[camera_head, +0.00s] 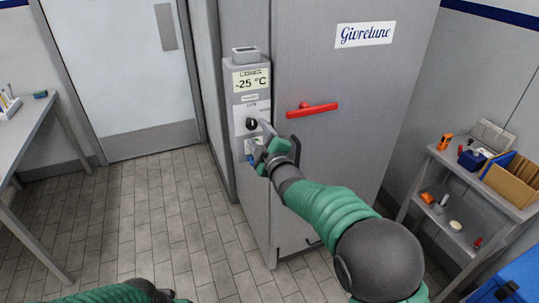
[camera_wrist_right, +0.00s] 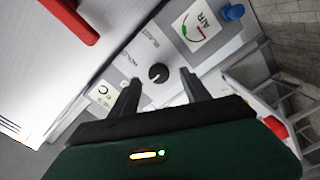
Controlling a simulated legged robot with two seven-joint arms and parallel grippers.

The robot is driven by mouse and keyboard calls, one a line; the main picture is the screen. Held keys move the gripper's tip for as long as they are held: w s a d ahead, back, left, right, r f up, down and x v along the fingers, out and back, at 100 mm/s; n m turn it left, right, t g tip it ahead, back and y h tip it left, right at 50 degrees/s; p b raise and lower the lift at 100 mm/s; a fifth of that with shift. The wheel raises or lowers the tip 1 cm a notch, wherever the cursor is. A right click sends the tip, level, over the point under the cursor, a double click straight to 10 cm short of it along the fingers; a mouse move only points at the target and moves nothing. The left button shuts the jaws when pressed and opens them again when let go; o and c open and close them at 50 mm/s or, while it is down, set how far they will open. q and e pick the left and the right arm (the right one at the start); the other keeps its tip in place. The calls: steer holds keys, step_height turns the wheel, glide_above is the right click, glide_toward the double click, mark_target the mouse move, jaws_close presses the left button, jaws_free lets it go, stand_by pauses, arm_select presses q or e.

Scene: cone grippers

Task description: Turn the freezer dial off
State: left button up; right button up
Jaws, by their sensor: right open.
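The freezer dial (camera_head: 251,124) is a small black round knob on the control panel (camera_head: 241,95) of the grey freezer, below a display reading -25 °C. In the right wrist view the dial (camera_wrist_right: 158,73) shows a white pointer mark and lies ahead of the fingertips, between them. My right gripper (camera_head: 264,137) is just below and right of the dial in the head view; in the wrist view its two dark fingers (camera_wrist_right: 160,88) are apart, with nothing between them. I see no contact with the dial. My left arm shows only as a green piece at the bottom edge; its gripper is not visible.
A red door handle (camera_head: 312,109) sticks out right of the panel. An air gauge (camera_wrist_right: 200,24) and a blue knob (camera_wrist_right: 232,12) sit on the panel near the dial. A shelf unit (camera_head: 481,187) stands at right, a table (camera_head: 33,125) at left. The tiled floor between is clear.

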steer(key=b+v, duration=0.1)
steer(key=v, duration=1.1)
steer(key=shift+s, duration=0.3)
steer(key=s+d+f+m+g+h+p, duration=0.1)
steer(key=s+d+f+m+g+h, duration=0.15)
steer(key=d+f+m, duration=0.2)
steer(key=s+d+f+m+g+h+p, duration=0.1)
steer(key=s+d+f+m+g+h, duration=0.1)
steer(key=s+d+f+m+g, duration=0.4)
steer(key=s+f+m+g, duration=0.1)
steer(key=s+f, duration=0.2)
steer(key=s+d+f+m+g+p, duration=0.1)
steer(key=s+d+f+m+g, duration=0.1)
steer(key=s, duration=0.7)
steer(key=s+d+f+m+g+h, duration=0.1)
steer(key=s+d+f+m+g, duration=0.1)
steer(key=s+f, duration=0.3)
steer(key=shift+s+f+g+p, duration=0.3)
steer(key=shift+s+g, duration=0.25)
steer(key=shift+s, duration=0.7)
